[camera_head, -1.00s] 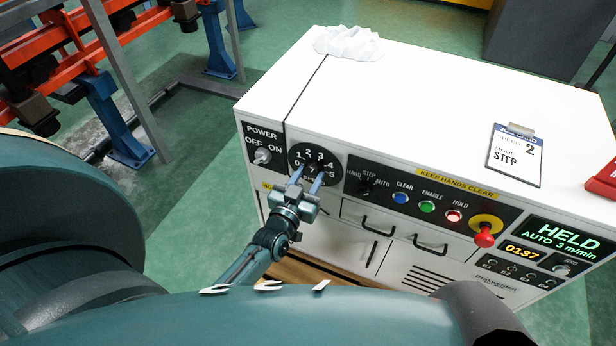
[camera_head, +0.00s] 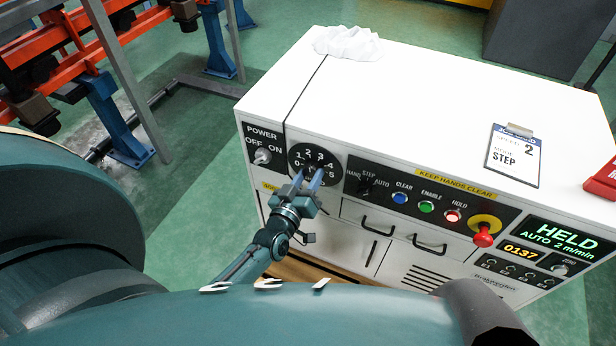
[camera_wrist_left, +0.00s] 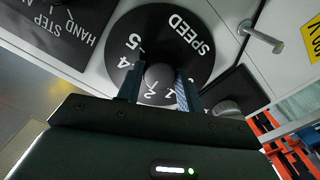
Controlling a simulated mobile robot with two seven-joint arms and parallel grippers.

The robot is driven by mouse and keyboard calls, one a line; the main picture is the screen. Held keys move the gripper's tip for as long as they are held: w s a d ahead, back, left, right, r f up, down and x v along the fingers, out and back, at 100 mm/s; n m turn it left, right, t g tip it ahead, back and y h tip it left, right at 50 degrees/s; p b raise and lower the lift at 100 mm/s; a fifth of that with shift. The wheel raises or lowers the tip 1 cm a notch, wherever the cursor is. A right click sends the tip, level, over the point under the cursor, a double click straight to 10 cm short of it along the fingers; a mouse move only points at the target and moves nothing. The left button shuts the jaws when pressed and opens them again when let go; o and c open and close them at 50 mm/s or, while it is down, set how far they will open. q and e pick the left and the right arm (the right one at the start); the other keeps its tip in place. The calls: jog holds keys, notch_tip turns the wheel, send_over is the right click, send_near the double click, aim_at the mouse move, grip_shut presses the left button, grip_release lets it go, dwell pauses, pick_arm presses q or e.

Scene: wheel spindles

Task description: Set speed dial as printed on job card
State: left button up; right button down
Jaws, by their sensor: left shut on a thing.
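The black speed dial (camera_head: 327,157), numbered 0 to 5, is on the left of the white machine's front panel. My left gripper (camera_head: 308,173) is shut on its knob; in the left wrist view the fingers hold the round grey knob (camera_wrist_left: 158,76) from both sides. The fingers hide the knob's pointer. The job card (camera_head: 513,160) on a clipboard on the machine top reads speed 2, mode STEP. The green display (camera_head: 565,237) reads HELD, AUTO 2 m/min. My right gripper is not in view.
The power switch (camera_head: 262,156) is left of the dial and the mode switch (camera_head: 366,186) right of it. Coloured buttons and a red stop knob (camera_head: 484,238) follow. A white cloth (camera_head: 346,43) and a red object (camera_head: 602,183) lie on top.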

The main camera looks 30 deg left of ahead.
pick_arm(q)
jog(key=shift+w+r+n, duration=0.1)
jog(key=shift+n, duration=1.1)
jog(key=o, duration=1)
